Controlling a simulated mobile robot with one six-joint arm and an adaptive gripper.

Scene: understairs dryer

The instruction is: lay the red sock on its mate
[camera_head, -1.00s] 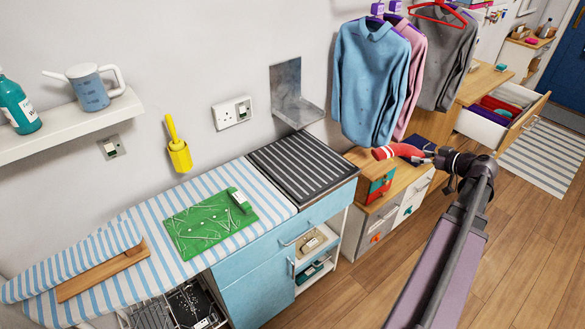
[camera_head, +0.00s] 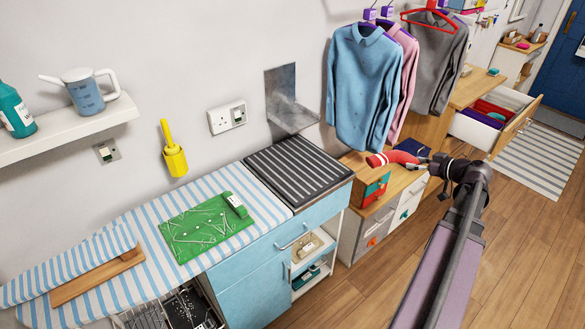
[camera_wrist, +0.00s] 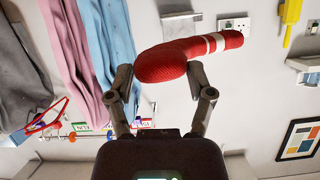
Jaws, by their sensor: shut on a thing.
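The red sock (camera_head: 393,158) with white bands is in my gripper (camera_head: 428,162), above the wooden top of the low cabinet. In the wrist view the sock (camera_wrist: 192,57) lies across the fingertips of my gripper (camera_wrist: 160,78), with its striped end toward the upper right. My gripper is shut on it. I cannot make out a matching sock for certain. A dark blue item (camera_head: 412,146) shows just behind the held sock.
An open drawer (camera_head: 474,131) at the right holds red and purple things. Shirts (camera_head: 364,90) hang above and left of the sock. A red and teal box (camera_head: 375,188) stands on the cabinet's near end.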

